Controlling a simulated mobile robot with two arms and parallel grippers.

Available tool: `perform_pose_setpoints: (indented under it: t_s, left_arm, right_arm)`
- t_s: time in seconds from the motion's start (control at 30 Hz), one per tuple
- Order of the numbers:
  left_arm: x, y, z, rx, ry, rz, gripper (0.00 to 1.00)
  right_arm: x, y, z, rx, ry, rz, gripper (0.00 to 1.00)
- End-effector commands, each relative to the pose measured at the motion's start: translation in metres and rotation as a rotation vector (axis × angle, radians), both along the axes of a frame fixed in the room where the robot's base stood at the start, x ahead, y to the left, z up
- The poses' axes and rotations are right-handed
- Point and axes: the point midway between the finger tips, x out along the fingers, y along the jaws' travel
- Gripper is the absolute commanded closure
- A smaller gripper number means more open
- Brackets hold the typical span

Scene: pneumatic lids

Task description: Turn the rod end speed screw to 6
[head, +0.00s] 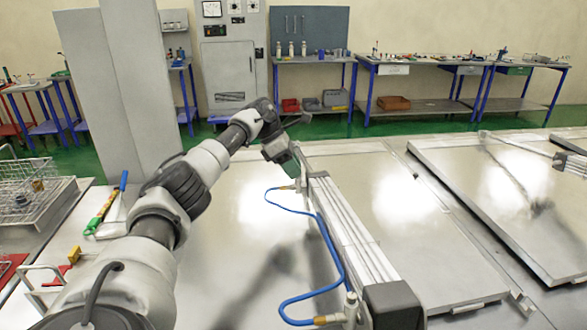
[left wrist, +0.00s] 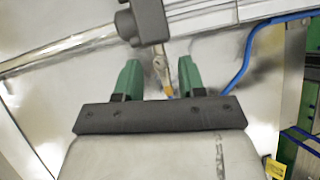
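A silver pneumatic cylinder (head: 345,228) lies along a metal lid. Its near end has a black cap (head: 392,303); the far rod end is partly covered by my left gripper. My left gripper (head: 297,158) is over that rod end, green fingers pointing down. In the left wrist view the left gripper (left wrist: 160,64) is open. A small fitting with a brass-coloured part (left wrist: 162,72) shows between its fingers, with no clear contact. A dark end block (left wrist: 148,22) is just beyond it. I cannot make out the speed screw's scale or setting. My right gripper is not in view.
A blue hose (head: 332,258) loops beside the cylinder and also shows in the left wrist view (left wrist: 242,62). Another lid (head: 500,200) lies at the right. A wire basket (head: 35,190) and a green-handled tool (head: 103,212) are at the left. Workbenches stand behind.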

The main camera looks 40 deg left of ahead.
Motion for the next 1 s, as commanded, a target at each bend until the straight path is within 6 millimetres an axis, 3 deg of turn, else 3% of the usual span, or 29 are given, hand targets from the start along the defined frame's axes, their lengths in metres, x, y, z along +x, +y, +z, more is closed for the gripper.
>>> perform_pose_setpoints:
  t_s: [0.27,0.5,1.0]
  left_arm:
    - [-0.012,0.026,0.041,0.0,-0.007,0.004,0.6]
    - [-0.021,0.045,0.077,-0.001,-0.004,0.003,0.6]
    - [-0.025,0.052,0.086,0.0,-0.001,0.001,0.6]
  right_arm:
    - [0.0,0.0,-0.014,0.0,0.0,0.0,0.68]
    - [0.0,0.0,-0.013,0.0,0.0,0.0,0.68]
    - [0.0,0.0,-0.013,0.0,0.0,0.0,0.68]
